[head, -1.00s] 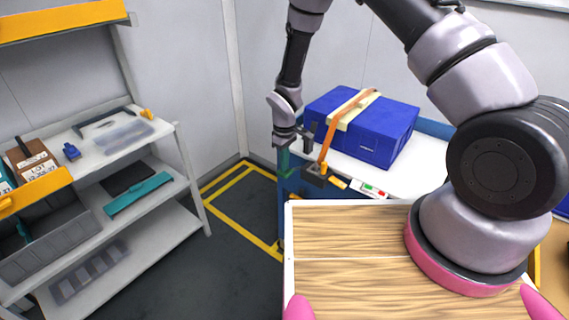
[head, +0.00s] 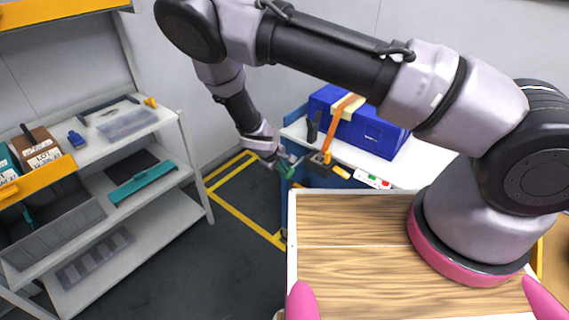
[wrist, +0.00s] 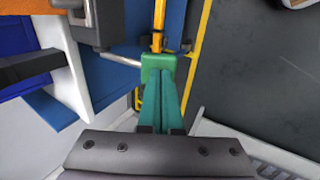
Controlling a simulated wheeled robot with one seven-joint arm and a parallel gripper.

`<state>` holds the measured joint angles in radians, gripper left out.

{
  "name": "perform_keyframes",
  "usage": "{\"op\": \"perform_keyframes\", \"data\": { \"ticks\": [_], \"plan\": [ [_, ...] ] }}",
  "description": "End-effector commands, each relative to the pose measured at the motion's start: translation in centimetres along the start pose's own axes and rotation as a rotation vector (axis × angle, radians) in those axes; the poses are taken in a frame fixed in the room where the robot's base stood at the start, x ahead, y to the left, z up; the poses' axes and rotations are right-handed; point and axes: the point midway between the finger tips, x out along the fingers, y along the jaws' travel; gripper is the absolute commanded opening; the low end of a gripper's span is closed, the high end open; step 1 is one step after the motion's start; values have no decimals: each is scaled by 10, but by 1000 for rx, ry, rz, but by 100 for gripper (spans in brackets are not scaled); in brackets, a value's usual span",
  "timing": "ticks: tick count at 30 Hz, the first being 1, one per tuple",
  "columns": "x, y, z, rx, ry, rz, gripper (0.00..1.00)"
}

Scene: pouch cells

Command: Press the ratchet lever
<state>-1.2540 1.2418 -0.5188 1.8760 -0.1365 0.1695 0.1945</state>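The ratchet (head: 317,165) is a dark metal block on the orange strap (head: 345,108), at the front edge of the white bench top. In the wrist view the grey ratchet (wrist: 97,22) is at the top left, with a thin metal rod reaching toward my fingertips. I cannot tell clearly which part is its lever. My gripper (head: 287,167) is just left of the ratchet, beyond the bench edge. In the wrist view the green fingers of my gripper (wrist: 158,68) meet at the tips, with nothing visible between them. Contact with the rod is unclear.
The strap runs over a blue case (head: 365,128) on the bench (head: 395,172). A red and green marked strip (head: 373,181) lies at the bench front. A shelf rack (head: 150,225) stands left. The floor between, marked with yellow lines, is clear.

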Motion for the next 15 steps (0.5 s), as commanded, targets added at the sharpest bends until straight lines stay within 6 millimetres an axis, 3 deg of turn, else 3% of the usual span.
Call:
{"op": "perform_keyframes", "data": {
  "ticks": [5, 15],
  "plan": [
    [10, -6, 1, -2, -2, 97, 0],
    [7, -4, 1, 1, -3, 87, 0]
  ]
}}
